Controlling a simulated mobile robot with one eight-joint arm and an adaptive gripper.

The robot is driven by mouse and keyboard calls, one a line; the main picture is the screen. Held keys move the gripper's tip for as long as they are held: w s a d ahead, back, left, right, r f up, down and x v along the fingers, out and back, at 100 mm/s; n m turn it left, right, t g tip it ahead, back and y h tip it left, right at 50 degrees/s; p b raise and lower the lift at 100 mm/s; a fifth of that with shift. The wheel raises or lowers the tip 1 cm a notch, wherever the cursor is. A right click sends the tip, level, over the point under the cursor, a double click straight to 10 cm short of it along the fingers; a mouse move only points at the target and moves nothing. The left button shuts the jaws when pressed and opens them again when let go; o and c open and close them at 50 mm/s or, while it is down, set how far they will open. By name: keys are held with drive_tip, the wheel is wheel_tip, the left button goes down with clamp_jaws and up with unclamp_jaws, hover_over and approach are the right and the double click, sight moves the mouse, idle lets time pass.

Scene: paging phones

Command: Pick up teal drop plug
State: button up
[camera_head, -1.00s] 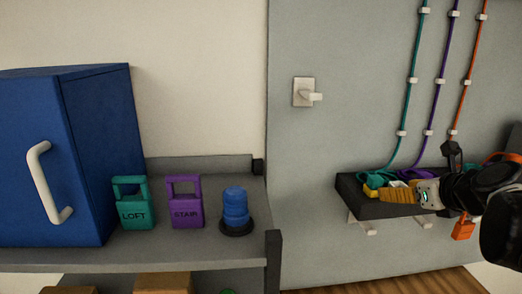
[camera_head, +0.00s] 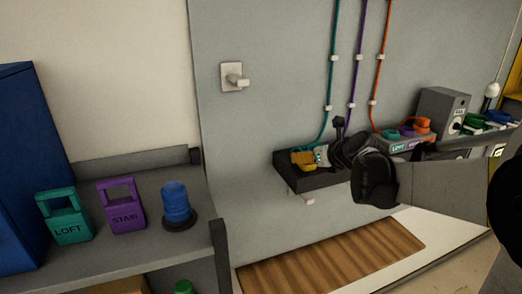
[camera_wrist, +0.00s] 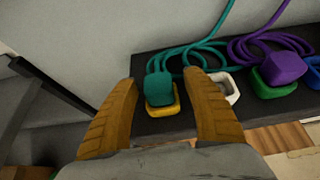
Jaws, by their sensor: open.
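The teal drop plug (camera_wrist: 160,88) sits on top of a yellow block on the dark wall shelf, with its teal cord (camera_wrist: 190,55) coiled behind it. In the wrist view my gripper (camera_wrist: 160,82) is open, one amber finger on each side of the plug. The plug lies between the fingertips in the picture; I cannot tell whether they touch it. In the head view my gripper (camera_head: 302,159) is over the left part of the shelf and hides the plug.
A purple plug (camera_wrist: 283,68) and a white block (camera_wrist: 230,88) are to the right on the wall shelf (camera_head: 285,176). A teal LOFT tag (camera_head: 65,221), purple STAIR tag (camera_head: 124,208) and blue beacon (camera_head: 176,200) stand on the left bench.

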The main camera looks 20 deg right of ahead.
drive_tip(key=shift+s+a, duration=0.1)
drive_tip(key=shift+s, duration=0.15)
drive_tip(key=shift+c, duration=0.8)
clamp_jaws()
drive_tip(key=shift+r, duration=0.1)
drive_tip(key=shift+r, duration=0.55)
wheel_tip(320, 180, up, 3)
drive_tip(key=shift+f+b, duration=0.15)
drive_tip(key=shift+b, duration=0.35)
drive_tip(key=d+r+b, duration=0.2)
drive_tip(key=d+r, duration=0.5)
drive_tip(key=d, duration=0.4)
drive_tip(key=shift+s+d, duration=0.3)
drive_tip(key=shift+d, duration=0.05)
drive_tip(key=shift+r, duration=0.15)
